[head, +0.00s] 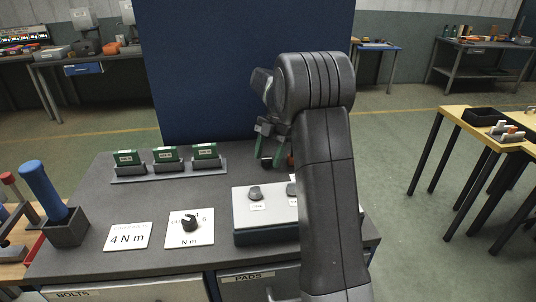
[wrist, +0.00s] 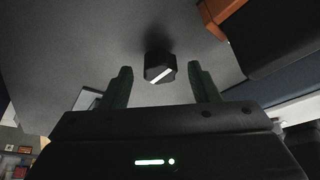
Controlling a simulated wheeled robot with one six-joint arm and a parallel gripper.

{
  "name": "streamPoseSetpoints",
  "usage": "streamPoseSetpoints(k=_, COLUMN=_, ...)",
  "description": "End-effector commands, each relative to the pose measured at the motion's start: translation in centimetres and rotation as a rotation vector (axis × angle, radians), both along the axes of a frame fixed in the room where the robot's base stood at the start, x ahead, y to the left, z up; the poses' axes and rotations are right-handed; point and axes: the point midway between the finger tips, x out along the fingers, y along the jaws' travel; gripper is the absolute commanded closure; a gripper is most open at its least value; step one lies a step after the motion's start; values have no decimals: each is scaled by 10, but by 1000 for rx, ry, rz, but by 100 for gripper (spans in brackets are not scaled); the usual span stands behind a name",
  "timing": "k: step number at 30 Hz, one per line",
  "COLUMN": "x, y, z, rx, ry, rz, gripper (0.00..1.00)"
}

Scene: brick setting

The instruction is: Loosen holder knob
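In the wrist view, a black knob (wrist: 160,66) with a white stripe lies between and slightly beyond the two green fingertips of my gripper (wrist: 160,80). The stripe is slanted. The fingers are apart and I see no contact with the knob. In the head view, my gripper (head: 270,142) hangs over the back right of the grey bench (head: 120,190), with my arm in front of it. The knob is not clearly visible there, and the holder is mostly hidden by my arm.
A grey box with small knobs (head: 262,222) stands in front of my gripper. To its left are a dial plate (head: 190,238), a "4 Nm" card (head: 128,237) and a rack (head: 165,172) with green blocks. A blue-handled tool (head: 42,188) stands at far left. A blue panel (head: 240,65) rises behind.

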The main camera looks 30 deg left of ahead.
Motion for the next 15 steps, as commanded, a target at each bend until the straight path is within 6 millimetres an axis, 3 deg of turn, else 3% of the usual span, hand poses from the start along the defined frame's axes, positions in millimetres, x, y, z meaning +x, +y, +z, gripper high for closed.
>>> streamPoseSetpoints(k=8, x=4, y=0, z=9, rx=1, ry=0, rz=0, gripper=45)
streamPoseSetpoints(k=15, x=23, y=-3, z=54, rx=3, ry=-2, rz=0, gripper=45)
